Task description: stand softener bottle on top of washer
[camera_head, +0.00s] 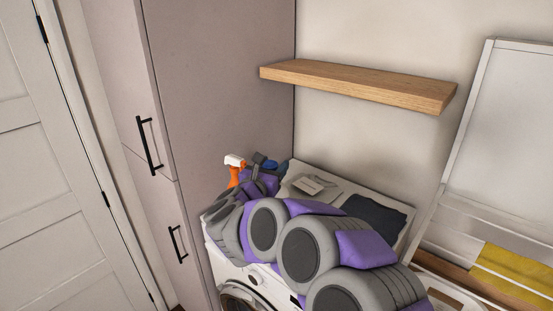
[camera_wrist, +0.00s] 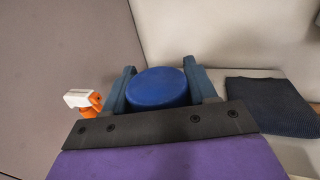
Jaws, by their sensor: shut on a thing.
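The softener bottle shows only as a round blue cap (camera_wrist: 157,88) in the wrist view, and as a small blue patch (camera_head: 270,164) in the head view. My gripper (camera_wrist: 158,76) is shut on it, with one finger on each side of the cap. The bottle's body is hidden behind my gripper and arm. The white washer (camera_head: 222,268) stands below my arm, with its round door partly in view. My gripper is over the back left part of its top. I cannot tell whether the bottle's base touches the top.
An orange spray bottle with a white head (camera_head: 235,169) is left of my gripper, close to the tall cabinet (camera_head: 215,80). A small pale item (camera_head: 308,185) and a dark folded cloth (camera_head: 376,214) lie on the top. A wooden shelf (camera_head: 360,83) hangs above.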

